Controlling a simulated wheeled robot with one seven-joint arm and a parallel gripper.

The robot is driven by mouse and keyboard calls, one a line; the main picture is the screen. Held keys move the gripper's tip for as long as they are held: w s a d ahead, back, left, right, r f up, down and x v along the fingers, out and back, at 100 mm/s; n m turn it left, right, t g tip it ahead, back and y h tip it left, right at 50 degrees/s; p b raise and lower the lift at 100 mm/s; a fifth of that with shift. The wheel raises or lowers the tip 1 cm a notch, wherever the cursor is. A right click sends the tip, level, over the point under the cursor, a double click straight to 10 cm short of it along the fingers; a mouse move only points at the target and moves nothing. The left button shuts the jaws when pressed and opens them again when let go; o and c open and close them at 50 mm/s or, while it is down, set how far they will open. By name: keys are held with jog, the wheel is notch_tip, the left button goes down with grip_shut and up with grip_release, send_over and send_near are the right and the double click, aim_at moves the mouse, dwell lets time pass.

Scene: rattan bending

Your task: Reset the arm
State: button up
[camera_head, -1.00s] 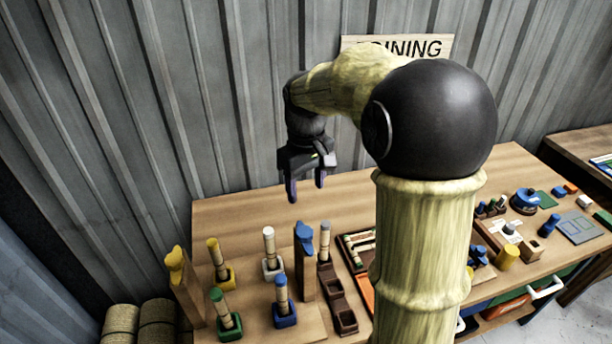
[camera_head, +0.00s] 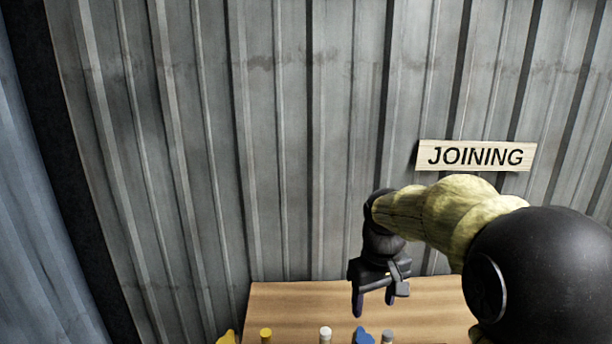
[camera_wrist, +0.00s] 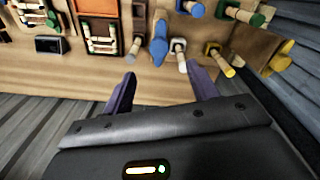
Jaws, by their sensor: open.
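My gripper (camera_head: 374,303) hangs with its fingers pointing down in front of the corrugated wall, above the back part of the wooden table (camera_head: 290,300). Its two dark fingers are apart and nothing is between them. In the wrist view, my gripper (camera_wrist: 160,90) also shows spread and empty, with the table edge and several colored pegs beyond the fingertips. My arm comes in from the lower right of the head view.
A "JOINING" sign (camera_head: 476,155) is on the corrugated wall (camera_head: 210,150). Tops of a yellow peg (camera_head: 266,335), white peg (camera_head: 325,334) and blue post (camera_head: 363,336) show at the bottom. The wrist view shows an orange tray (camera_wrist: 97,6) and a blue post (camera_wrist: 159,45).

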jog(key=s+f+m+t, duration=0.2)
jog(key=s+f+m, duration=0.1)
jog(key=s+f, duration=0.8)
jog(key=shift+s+f+m, duration=0.2)
jog(key=shift+s+m, duration=0.2)
jog(key=shift+s, duration=0.15)
